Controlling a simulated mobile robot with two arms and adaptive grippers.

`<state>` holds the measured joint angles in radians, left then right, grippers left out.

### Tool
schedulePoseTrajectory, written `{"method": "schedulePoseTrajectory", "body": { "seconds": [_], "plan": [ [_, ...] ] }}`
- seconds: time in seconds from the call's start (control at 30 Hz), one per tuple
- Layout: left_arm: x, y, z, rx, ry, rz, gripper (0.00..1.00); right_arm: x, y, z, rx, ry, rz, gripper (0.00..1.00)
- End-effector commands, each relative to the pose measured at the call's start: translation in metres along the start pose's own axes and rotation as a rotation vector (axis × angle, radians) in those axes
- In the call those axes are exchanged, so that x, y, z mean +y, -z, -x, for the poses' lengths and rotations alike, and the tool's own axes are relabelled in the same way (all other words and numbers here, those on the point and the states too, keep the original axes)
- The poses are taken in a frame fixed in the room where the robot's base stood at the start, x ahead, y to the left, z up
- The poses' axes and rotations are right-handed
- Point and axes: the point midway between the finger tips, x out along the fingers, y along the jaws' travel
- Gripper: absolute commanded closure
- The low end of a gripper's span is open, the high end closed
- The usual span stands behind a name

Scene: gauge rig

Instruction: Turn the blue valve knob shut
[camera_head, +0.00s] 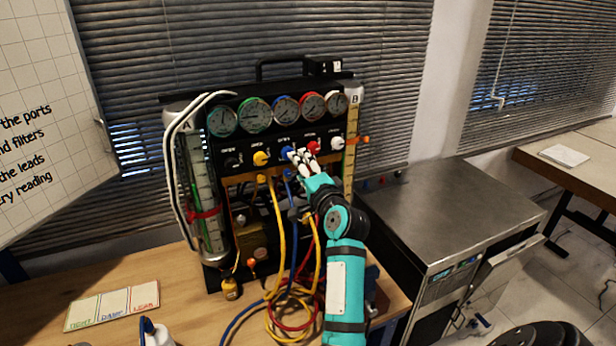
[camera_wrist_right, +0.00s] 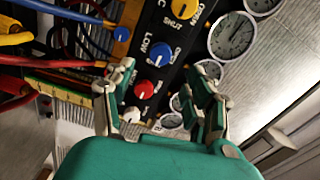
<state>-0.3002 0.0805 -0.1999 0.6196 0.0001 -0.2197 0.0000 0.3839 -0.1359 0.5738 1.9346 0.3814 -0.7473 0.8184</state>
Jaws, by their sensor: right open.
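The blue valve knob (camera_head: 286,153) is in the middle of the knob row on the black gauge rig, below the dials. In the right wrist view the blue knob (camera_wrist_right: 159,54) lies between and beyond the fingers, beside a "LOW" label. My right gripper (camera_head: 303,160) is in front of the panel, close to the blue and red knobs. In its wrist view, the right gripper (camera_wrist_right: 157,82) is open, with nothing held. Its fingers look apart from the blue knob. My left gripper is not in view.
The red knob (camera_wrist_right: 143,89) and white knob (camera_wrist_right: 131,116) sit beside the blue one, towards the palm. The yellow knob (camera_head: 260,158) is on its other side. Yellow, blue and red hoses (camera_head: 280,270) hang below. A metal cabinet (camera_head: 440,210) stands right of the rig.

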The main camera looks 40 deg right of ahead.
Motion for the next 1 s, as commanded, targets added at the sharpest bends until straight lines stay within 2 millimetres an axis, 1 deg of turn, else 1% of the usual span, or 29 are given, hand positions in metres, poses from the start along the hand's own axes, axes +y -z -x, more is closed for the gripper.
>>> {"method": "schedulePoseTrajectory", "body": {
  "seconds": [0.03,0.1,0.2,0.3,0.43,0.87,0.93,1.0],
  "plan": [
    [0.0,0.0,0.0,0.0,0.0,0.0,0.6,0.001,0.0,0.011,0.0,-0.002,-0.001,0.45],
    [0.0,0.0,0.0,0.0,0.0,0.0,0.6,0.001,0.0,0.022,0.0,-0.001,-0.001,0.45],
    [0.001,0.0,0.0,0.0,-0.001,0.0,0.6,0.001,0.0,0.034,-0.001,-0.001,-0.001,0.45],
    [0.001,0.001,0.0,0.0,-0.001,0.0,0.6,0.001,0.0,0.041,-0.001,-0.001,-0.001,0.45],
    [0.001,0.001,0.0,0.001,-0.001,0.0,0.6,0.0,0.0,0.044,0.0,-0.001,-0.001,0.45],
    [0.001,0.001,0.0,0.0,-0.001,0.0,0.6,0.0,0.0,0.043,0.0,-0.001,0.0,0.45],
    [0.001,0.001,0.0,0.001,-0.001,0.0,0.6,0.003,-0.002,0.044,-0.007,-0.009,0.015,0.45],
    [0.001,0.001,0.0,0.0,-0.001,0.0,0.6,0.013,-0.011,0.05,-0.036,-0.043,0.078,0.45]
  ]
}}
